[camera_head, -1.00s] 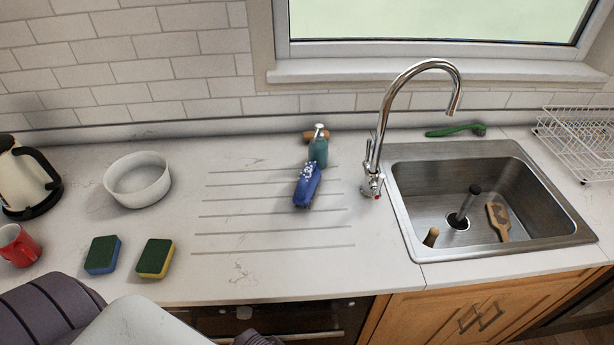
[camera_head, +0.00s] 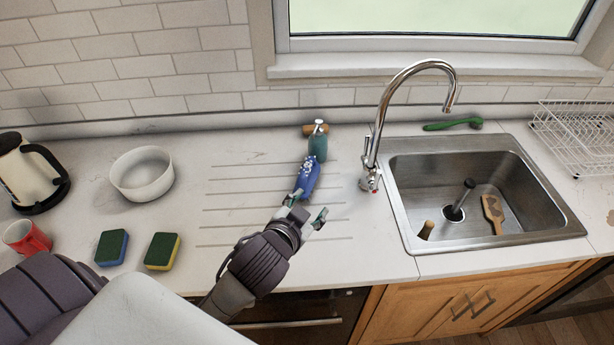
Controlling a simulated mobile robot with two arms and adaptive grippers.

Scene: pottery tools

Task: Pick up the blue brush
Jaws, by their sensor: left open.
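The blue brush (camera_head: 308,177) lies on the white ridged drainer part of the counter, with pale specks at its far end. It is just in front of a teal pump bottle (camera_head: 318,145). My left gripper (camera_head: 308,207) is open and empty, its fingertips pointing at the near end of the brush. One fingertip overlaps the brush's near end in the picture; I cannot tell whether they touch. My right gripper is not in view.
A steel sink (camera_head: 487,230) with a tall tap (camera_head: 376,145) is to the right. A white bowl (camera_head: 141,175), a kettle, a red mug (camera_head: 27,238) and two sponges (camera_head: 162,251) stand left. The drainer left of the brush is clear.

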